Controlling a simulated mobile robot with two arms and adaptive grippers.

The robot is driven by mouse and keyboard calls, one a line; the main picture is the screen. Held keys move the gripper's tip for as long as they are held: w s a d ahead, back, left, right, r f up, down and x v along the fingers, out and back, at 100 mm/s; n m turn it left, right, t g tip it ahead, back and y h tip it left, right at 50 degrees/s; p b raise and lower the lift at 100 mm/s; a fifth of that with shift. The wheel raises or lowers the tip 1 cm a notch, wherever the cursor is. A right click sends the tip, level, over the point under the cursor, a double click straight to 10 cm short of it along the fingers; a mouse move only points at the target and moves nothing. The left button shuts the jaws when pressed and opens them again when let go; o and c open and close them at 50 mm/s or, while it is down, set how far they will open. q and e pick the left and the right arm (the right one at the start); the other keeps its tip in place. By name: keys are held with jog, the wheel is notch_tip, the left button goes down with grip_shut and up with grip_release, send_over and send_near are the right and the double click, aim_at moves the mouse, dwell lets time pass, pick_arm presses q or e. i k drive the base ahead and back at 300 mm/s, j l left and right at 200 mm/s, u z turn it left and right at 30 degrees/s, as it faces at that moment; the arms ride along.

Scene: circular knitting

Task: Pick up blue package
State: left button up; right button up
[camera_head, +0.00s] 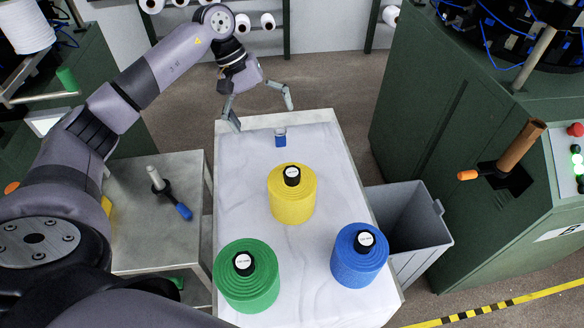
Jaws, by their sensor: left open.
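A blue yarn package (357,265), a wide cone with a black core and white label, stands upright on the white cart top (325,160) at the near right. A small blue item (281,138) with a pale base sits near the cart's far end. My left gripper (263,114) is open, its fingers spread at the cart's far edge, just beyond the small blue item and far from the blue package. Nothing shows between its fingers. My right gripper is not in view.
A yellow package (292,205) and a green package (246,285) stand on the cart. A grey bin (420,255) is right of it, near a green machine (440,110). A side table (145,235) at left holds a blue-tipped tool (182,210).

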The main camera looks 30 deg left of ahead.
aim_at(360, 251)
jog(key=k+l, duration=1.2)
jog(key=l, duration=0.15)
